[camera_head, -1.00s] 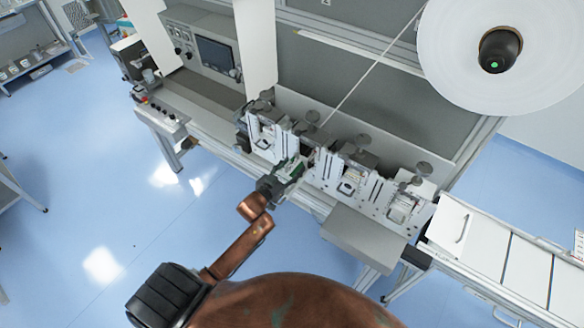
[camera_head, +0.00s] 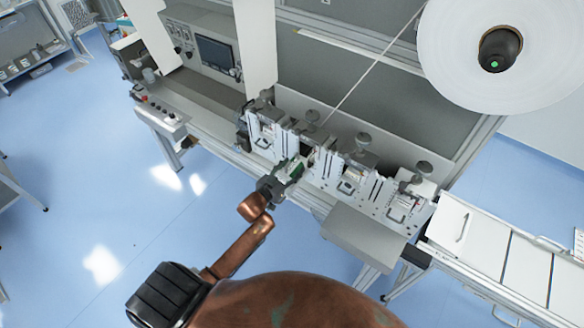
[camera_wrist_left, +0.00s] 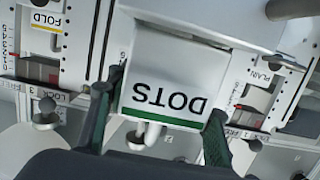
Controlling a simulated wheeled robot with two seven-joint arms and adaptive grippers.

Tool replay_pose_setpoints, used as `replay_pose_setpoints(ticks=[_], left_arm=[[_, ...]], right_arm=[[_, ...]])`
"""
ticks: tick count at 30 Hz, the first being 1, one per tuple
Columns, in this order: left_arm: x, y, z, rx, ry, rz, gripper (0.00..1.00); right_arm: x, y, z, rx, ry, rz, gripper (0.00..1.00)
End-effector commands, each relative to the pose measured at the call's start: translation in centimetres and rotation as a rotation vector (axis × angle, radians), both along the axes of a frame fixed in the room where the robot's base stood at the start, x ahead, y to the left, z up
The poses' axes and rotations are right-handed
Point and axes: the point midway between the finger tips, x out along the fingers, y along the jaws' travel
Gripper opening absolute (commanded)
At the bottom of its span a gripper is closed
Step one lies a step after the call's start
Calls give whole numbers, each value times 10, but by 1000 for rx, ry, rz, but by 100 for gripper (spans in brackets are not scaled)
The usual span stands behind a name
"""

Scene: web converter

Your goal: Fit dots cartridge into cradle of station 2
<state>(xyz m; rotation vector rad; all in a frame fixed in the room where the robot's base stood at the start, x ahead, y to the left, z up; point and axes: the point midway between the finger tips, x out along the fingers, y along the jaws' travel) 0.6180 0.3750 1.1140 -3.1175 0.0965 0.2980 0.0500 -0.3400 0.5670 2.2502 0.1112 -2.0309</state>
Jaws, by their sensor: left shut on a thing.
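The dots cartridge (camera_wrist_left: 172,82) is a white block with a green stripe and the word DOTS, upside down in the left wrist view. My left gripper (camera_wrist_left: 160,128) is shut on it, with a dark green finger at each side. In the head view my left gripper (camera_head: 290,172) is at the front of the machine, at the second station from the left. The cartridge lies between the stations marked 3 and 1 in the wrist view. It covers the cradle, so I cannot tell how far in it sits. My right gripper is not in view.
A FOLD cartridge (camera_wrist_left: 44,32) and a PLAIN cartridge (camera_wrist_left: 262,85) flank this station closely. Dark round knobs (camera_head: 363,140) stand above the stations. A grey box (camera_head: 352,238) juts out at the front right. A large white roll (camera_head: 455,60) hangs at the upper right.

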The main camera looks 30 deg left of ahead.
Motion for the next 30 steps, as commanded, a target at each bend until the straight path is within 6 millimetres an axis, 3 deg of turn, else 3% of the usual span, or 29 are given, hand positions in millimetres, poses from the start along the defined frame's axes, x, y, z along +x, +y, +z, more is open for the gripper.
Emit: replay_pose_setpoints(ticks=[30], left_arm=[[1, 0, -22, 0, -5, -1, 7]], right_arm=[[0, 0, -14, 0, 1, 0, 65]])
